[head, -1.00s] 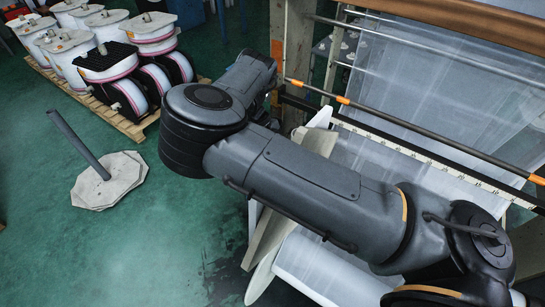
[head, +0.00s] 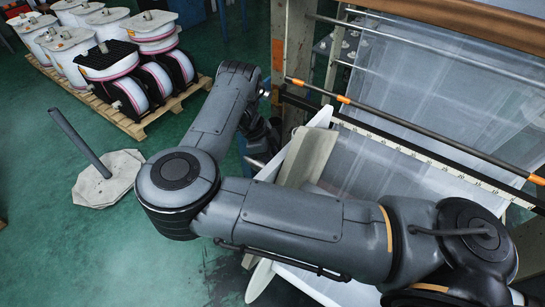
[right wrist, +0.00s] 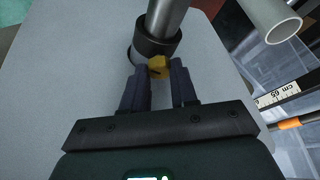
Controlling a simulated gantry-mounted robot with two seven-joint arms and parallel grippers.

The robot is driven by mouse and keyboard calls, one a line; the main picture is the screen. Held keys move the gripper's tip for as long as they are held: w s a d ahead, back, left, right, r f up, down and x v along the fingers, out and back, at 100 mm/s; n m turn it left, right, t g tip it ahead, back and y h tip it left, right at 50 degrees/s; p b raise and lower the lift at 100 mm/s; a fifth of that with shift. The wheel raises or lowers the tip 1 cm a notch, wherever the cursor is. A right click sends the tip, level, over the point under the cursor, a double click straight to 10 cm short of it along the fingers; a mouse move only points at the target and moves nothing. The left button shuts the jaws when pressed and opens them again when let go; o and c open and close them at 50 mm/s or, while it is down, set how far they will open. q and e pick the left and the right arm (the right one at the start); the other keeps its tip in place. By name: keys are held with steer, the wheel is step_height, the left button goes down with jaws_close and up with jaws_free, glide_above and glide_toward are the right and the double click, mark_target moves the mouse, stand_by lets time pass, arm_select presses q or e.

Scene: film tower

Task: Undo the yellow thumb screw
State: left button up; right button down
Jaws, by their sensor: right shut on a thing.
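The yellow thumb screw (right wrist: 158,63) sits on the side of a black collar (right wrist: 157,38) around a grey metal rod (right wrist: 168,12) in the right wrist view. My right gripper (right wrist: 159,78) is shut on the thumb screw, with one dark finger on each side of it. The fingers hide part of the screw. In the head view my right arm reaches across from the lower right. Its wrist end is by the machine's upright, and the screw cannot be made out there. My left gripper is not in view.
A light grey plate (right wrist: 80,75) lies behind the collar. An open tube end (right wrist: 282,30) and a measuring scale (right wrist: 275,97) are at the right. In the head view, spools stand on a pallet (head: 135,126), and a rod on a flat base (head: 98,190) stands on the floor.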

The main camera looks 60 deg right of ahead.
stand_by(0.4)
steer(key=c, duration=0.9)
jaws_free()
steer(key=shift+o, duration=0.2)
steer(key=shift+r, duration=0.1)
steer(key=v, duration=1)
steer(key=shift+r, duration=0.35)
steer(key=shift+w, duration=0.1)
